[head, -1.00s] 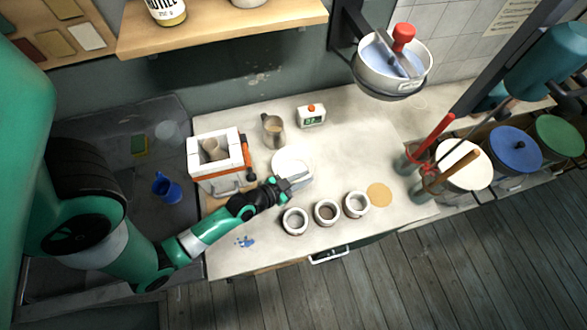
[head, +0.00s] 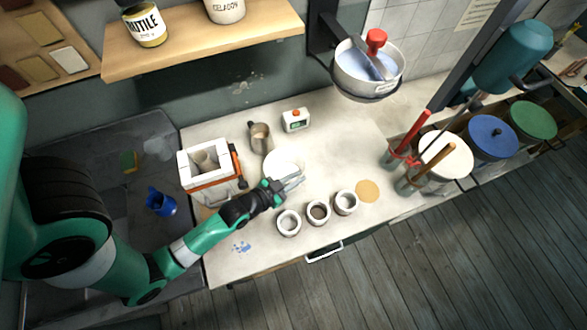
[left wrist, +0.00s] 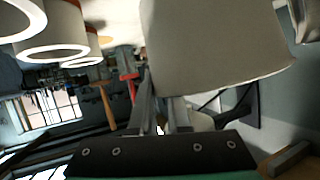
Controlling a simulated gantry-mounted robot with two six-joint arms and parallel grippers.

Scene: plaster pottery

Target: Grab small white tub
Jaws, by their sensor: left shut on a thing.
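The small white tub (head: 283,160) is on the worktop in the middle of the head view, its near side partly hidden by my left gripper (head: 292,183). In the left wrist view the tub (left wrist: 215,45) is a large pale wall filling the upper middle. My left gripper (left wrist: 165,112) has its two fingers close together at the tub's near side, shut on its edge. Whether the tub is off the worktop, I cannot tell. My right gripper is not in view.
Three small round pots (head: 318,212) stand in a row near the front edge, close to the gripper. Tool holders (head: 409,182) stand at the right.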

